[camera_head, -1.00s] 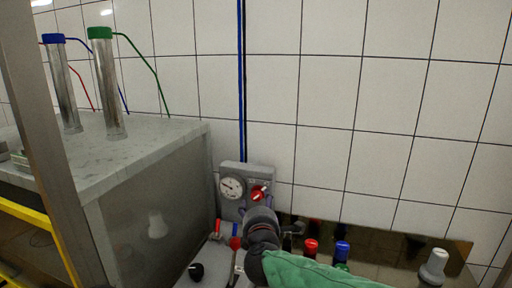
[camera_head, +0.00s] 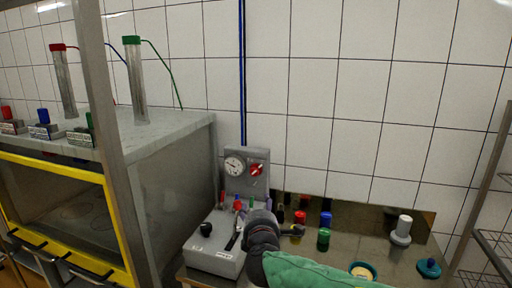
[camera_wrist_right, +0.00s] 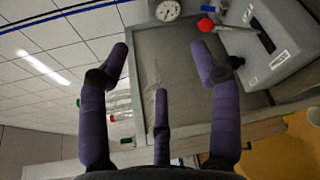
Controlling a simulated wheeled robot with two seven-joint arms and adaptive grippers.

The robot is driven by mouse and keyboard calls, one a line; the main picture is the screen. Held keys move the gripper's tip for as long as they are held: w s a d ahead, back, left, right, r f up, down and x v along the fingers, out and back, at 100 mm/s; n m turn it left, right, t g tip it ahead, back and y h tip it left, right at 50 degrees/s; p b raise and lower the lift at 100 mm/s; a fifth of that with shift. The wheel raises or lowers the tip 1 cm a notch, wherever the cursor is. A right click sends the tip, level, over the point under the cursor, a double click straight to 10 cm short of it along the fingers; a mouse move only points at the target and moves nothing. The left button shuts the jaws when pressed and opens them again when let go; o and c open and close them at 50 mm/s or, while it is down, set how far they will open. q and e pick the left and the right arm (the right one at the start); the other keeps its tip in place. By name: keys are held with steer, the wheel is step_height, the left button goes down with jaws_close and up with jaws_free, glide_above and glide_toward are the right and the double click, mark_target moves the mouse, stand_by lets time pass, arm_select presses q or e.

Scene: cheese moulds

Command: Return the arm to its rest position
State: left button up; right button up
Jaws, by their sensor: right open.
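My right arm, in a green sleeve (camera_head: 315,272), comes in from the bottom of the head view. Its dark right gripper (camera_head: 264,232) is beside the grey gauge device (camera_head: 215,252), overlapping its right side in the picture; I cannot tell if they touch. In the right wrist view the purple fingers (camera_wrist_right: 160,85) are spread open with nothing between them. The grey device (camera_wrist_right: 275,50) and its red knob show at the upper right there. My left gripper is not in view.
A metal cabinet with a yellow frame (camera_head: 112,212) stands left, with clear tubes (camera_head: 136,90) on top. Red, blue and green capped items (camera_head: 325,219), a white-grey piece (camera_head: 402,230) and a teal item (camera_head: 429,268) stand on the counter at right. A wire rack (camera_head: 492,245) is far right.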

steer(key=s+d+f+m+g, duration=0.1)
steer(key=s+f+m+g, duration=0.15)
steer(key=f, duration=0.95)
steer(key=s+d+f+m+g+y+b, duration=0.15)
steer(key=f+g, duration=0.25)
steer(key=f, duration=0.8)
steer(key=s+d+f+m+g+h+p, duration=0.15)
steer(key=f+g, duration=0.25)
steer(key=f, duration=0.7)
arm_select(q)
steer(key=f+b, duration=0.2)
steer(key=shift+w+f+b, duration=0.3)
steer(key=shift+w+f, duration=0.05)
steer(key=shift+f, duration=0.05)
arm_select(e)
steer(key=s+d+f+m+g+y, duration=0.1)
steer(key=s+d+f+m+g, duration=0.1)
steer(key=s+f+m, duration=0.8)
steer(key=s+d+f+m+g+y, duration=0.2)
steer(key=s+f+m, duration=0.8)
steer(key=s+f, duration=0.6)
steer(key=shift+s+d+f+g, duration=0.35)
steer(key=shift+d+f+g, duration=0.2)
steer(key=shift+d+g, duration=0.1)
